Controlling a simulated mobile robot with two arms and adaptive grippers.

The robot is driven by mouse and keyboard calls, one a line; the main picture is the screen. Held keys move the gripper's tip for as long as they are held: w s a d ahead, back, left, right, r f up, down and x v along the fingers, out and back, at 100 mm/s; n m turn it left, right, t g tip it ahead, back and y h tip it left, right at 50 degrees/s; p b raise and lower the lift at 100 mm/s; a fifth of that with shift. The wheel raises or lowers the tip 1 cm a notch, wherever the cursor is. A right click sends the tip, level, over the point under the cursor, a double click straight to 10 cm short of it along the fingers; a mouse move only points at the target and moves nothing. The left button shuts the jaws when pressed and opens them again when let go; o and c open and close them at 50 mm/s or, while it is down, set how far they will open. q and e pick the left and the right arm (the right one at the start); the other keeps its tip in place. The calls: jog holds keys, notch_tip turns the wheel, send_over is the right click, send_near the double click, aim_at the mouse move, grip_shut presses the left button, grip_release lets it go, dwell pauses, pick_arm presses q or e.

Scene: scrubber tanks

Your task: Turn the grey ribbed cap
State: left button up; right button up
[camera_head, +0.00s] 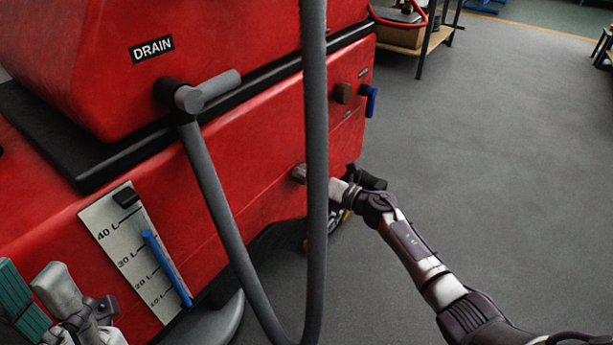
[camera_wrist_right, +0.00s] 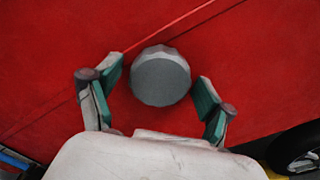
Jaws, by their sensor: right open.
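The grey ribbed cap (camera_wrist_right: 160,77) is a round, flat-faced knob on the red tank wall. In the head view, a small grey round part low on the red wall (camera_head: 298,173) appears to be this cap, partly behind the hose. My right gripper (camera_wrist_right: 158,84) is open, with one teal-padded finger on each side of the cap and gaps showing. In the head view my right gripper (camera_head: 332,188) is at the wall, partly hidden by the hose. My left gripper (camera_head: 58,305) is at the bottom left corner, only partly in view; its opening is unclear.
A grey drain hose (camera_head: 316,120) hangs in front of the red tank. A level gauge (camera_head: 118,240) with a blue marker is at left. A brown knob (camera_head: 343,93) and blue lever (camera_head: 371,100) sit above the cap. The floor at right (camera_head: 480,150) is clear.

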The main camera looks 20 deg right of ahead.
jog(key=v, duration=1.2)
jog(key=shift+d, duration=0.1)
